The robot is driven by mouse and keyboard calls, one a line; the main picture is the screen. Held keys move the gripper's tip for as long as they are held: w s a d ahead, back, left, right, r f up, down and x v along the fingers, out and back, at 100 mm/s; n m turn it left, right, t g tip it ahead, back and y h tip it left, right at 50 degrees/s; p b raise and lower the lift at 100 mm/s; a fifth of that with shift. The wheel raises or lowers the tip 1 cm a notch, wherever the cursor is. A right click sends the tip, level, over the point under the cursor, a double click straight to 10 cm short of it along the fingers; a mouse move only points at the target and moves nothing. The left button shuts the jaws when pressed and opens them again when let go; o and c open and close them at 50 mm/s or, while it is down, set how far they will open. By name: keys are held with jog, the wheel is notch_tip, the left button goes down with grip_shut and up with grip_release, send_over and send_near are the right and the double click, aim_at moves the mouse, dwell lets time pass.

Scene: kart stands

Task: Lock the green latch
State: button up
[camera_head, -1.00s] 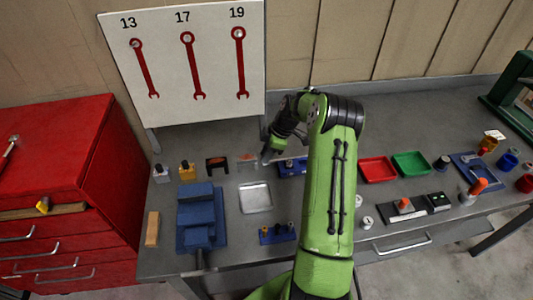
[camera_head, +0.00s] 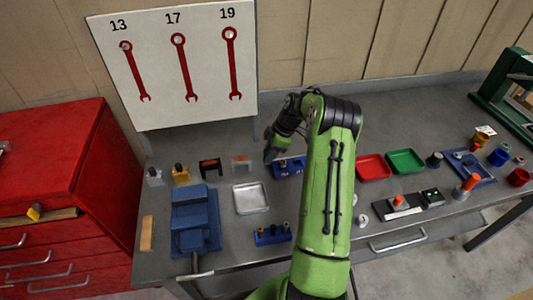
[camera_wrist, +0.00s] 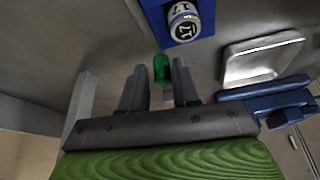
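A green piece (camera_wrist: 161,68), which I take for the latch, shows in the wrist view just beyond and between my fingertips. I cannot tell its lock position. In the head view it is not visible; my arm and gripper cover that area. My gripper (camera_wrist: 159,82) has its two dark fingers apart, one on each side of the green piece as seen from the wrist, with no clear contact. In the head view my gripper (camera_head: 270,155) points down over the bench, left of the blue holder (camera_head: 287,169).
A blue holder with a socket marked 17 (camera_wrist: 184,26) is close ahead in the wrist view. A silver tray (camera_head: 250,198), a blue vise (camera_head: 192,225) and small brackets (camera_head: 210,166) stand left of my arm. Red (camera_head: 373,168) and green (camera_head: 406,161) trays lie right.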

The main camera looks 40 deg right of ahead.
jog(key=shift+o, duration=1.1)
jog(key=shift+a, duration=0.1)
jog(key=p+v, duration=0.2)
jog(key=v, duration=1.3)
jog(key=shift+d+r, duration=0.2)
jog(key=shift+r, duration=0.1)
